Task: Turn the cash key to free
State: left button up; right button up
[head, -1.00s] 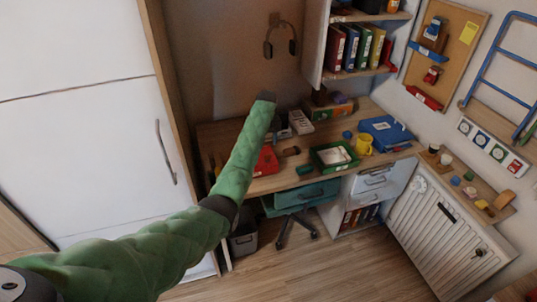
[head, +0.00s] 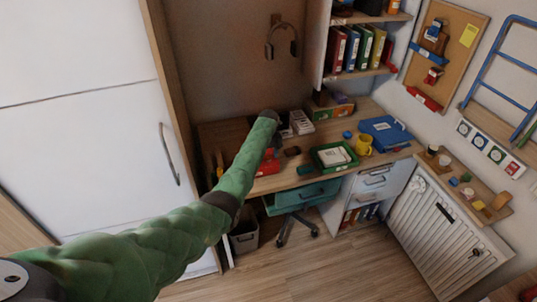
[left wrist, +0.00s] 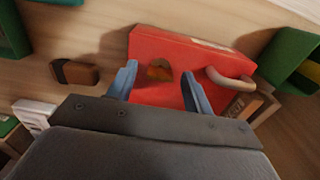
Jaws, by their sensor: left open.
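The red cash box (head: 268,166) lies on the desk, partly hidden behind my left arm in the head view. In the left wrist view the red box (left wrist: 175,50) shows its face with a small brassy key or lock piece (left wrist: 159,70) and a pale curved handle (left wrist: 230,79). My left gripper (left wrist: 158,84) is open, with its two blue fingers on either side of the brassy piece and apart from it. Contact with the box is not clear. In the head view my left gripper is mostly hidden by the arm's end. My right gripper is not in view.
The wooden desk (head: 222,130) also bears a green tray (head: 334,157), a yellow mug (head: 364,145) and a blue binder (head: 386,133). In the left wrist view a dark brown block (left wrist: 75,73) lies left of the box. A white wardrobe stands at the left.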

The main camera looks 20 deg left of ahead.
pick_arm(q)
jog(key=c, duration=1)
